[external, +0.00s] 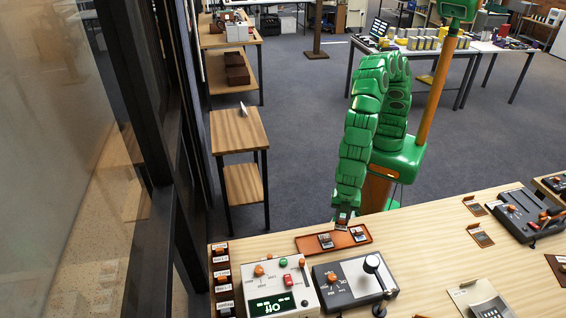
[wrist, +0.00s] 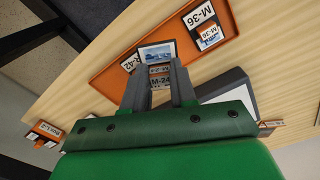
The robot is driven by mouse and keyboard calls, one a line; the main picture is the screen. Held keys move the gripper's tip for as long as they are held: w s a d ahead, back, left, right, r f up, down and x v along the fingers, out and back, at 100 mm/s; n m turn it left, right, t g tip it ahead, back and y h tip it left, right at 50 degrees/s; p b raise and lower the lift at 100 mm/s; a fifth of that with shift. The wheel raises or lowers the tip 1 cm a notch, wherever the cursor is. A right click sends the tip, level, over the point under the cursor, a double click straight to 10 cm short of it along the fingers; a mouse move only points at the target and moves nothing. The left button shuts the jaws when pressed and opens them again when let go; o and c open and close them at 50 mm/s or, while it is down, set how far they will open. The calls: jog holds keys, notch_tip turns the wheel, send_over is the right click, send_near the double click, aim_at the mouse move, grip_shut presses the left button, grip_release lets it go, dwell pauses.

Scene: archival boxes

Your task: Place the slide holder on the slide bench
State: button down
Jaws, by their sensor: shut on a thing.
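My gripper (external: 342,219) reaches down to the orange tray (external: 306,243) on the wooden counter. In the wrist view my gripper (wrist: 160,80) has its fingers closed around a small slide holder (wrist: 160,83) whose label reads M-24. Another slide with a picture (wrist: 157,52) shows just beyond the fingertips, beside a label that seems to read R-42. A slide labelled M-36 (wrist: 208,38) lies at the tray's other end. The fingers hide part of the held holder, and I cannot tell whether it touches the tray. I cannot tell which surface is the slide bench.
A white control box (external: 265,287) and a dark grey device with a knob (external: 353,283) stand close to the tray. A small wooden table (external: 238,130) stands behind left. Open carpet lies beyond.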

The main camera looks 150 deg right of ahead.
aim_at(344, 226)
jog(key=n, duration=0.1)
jog(key=a+n, duration=0.1)
jog(key=n, duration=0.3)
jog(key=shift+w+a+r, duration=0.15)
jog(key=shift+w+r, duration=0.1)
jog(key=shift+f, duration=0.1)
jog(key=shift+f, duration=3.25)
jog(key=shift+f, duration=0.45)
jog(key=c, duration=0.8)
grip_release()
jog(key=shift+r, duration=0.15)
